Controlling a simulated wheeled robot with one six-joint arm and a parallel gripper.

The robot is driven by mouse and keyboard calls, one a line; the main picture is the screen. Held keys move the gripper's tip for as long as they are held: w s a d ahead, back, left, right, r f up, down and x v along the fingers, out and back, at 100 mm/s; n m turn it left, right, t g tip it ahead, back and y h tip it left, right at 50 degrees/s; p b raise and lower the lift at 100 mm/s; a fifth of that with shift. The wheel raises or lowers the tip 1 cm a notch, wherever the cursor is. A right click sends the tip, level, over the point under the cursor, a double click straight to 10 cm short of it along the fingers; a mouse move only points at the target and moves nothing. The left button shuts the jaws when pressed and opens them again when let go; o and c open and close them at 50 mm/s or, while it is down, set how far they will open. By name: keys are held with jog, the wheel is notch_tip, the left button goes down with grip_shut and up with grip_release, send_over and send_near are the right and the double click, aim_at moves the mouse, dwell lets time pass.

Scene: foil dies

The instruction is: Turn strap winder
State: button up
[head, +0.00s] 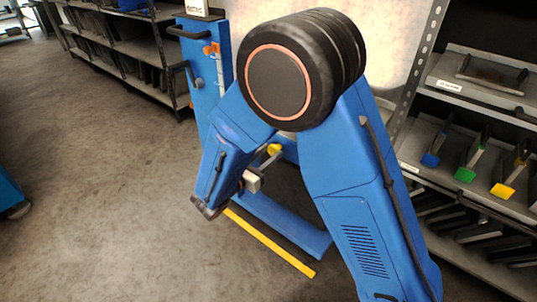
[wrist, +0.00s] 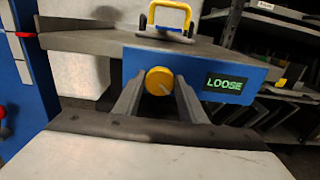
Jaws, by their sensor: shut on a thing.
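The strap winder is a round yellow knob (wrist: 159,81) on the front of a blue housing (wrist: 190,68). A dark display (wrist: 224,84) on the housing reads LOOSE in green letters. My gripper (wrist: 160,92) has its two grey fingers on either side of the knob, shut on it. In the head view the knob (head: 274,149) shows as a small yellow spot at the end of my gripper (head: 268,158). Much of the housing is hidden behind my arm there.
A yellow handle (wrist: 170,16) stands on a grey surface above the housing. A blue panel (head: 207,75) with a dark handle stands at the left. Shelves (head: 470,170) with coloured-tab dies are at the right. A yellow floor strip (head: 270,243) lies in front.

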jog(key=shift+m, duration=0.3)
jog(key=shift+s+d+m, duration=0.1)
jog(key=shift+m, duration=3)
jog(key=o, duration=1)
jog(key=v, duration=1.7)
jog(key=shift+s+f, duration=0.1)
jog(key=shift+s, duration=0.1)
